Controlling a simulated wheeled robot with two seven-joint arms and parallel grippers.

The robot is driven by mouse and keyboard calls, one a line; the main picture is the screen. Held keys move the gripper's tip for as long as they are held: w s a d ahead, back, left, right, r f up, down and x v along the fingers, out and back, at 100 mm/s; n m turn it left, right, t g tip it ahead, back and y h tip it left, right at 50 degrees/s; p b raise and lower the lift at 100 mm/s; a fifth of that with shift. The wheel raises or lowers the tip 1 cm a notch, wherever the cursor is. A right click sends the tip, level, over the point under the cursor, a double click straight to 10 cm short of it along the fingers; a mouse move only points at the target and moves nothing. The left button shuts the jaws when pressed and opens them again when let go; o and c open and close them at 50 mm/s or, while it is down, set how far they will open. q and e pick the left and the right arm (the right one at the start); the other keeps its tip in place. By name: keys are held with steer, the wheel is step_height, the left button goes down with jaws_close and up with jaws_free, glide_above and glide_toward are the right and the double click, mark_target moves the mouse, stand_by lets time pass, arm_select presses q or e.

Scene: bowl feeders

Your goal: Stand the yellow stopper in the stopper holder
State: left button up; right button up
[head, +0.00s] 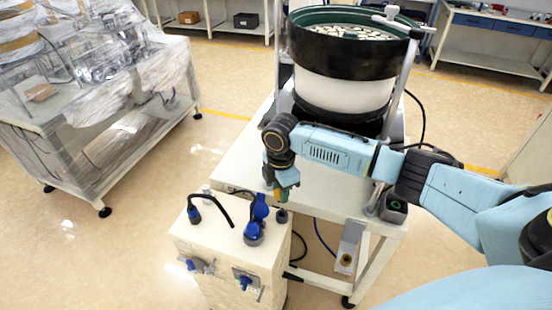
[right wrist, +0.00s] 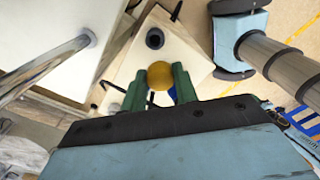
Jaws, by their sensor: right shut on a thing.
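The yellow stopper (right wrist: 160,75) is held between the green fingers of my right gripper (right wrist: 158,88), which is shut on it. In the head view the right gripper (head: 282,194) points down above the right back corner of the cream cabinet. Just below it is a small dark round fitting (head: 282,215) on the cabinet. This fitting also shows in the right wrist view (right wrist: 155,38), close to the stopper but apart from it in the picture. It may be the stopper holder; I cannot tell for sure. My left gripper is not in view.
The cream cabinet (head: 215,243) carries blue valves (head: 254,232) and a black hose (head: 215,200) left of the gripper. The bowl feeder (head: 345,88) stands on a white table (head: 235,165) behind. A wrapped machine stands at left. Open floor lies between.

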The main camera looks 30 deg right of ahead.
steer(key=shift+w+d+r+n+p, duration=0.1)
steer(key=shift+w+d+n+p, duration=0.25)
steer(key=shift+d+n+p, duration=0.35)
step_height(320, 180, down, 5)
steer(key=b, duration=0.6)
steer(key=shift+a+f, duration=0.1)
steer(key=shift+f, duration=0.1)
steer(key=shift+f+b, duration=0.3)
steer(key=shift+f, duration=0.5)
steer(key=shift+p, duration=0.35)
steer(key=shift+f+p, duration=0.15)
steer(key=shift+p, duration=0.45)
stand_by(0.4)
steer(key=shift+f+b, duration=0.65)
steer(key=shift+f, duration=0.6)
stand_by(0.7)
steer(key=o, duration=1.4)
steer(key=shift+c, duration=0.2)
steer(key=shift+r, duration=0.15)
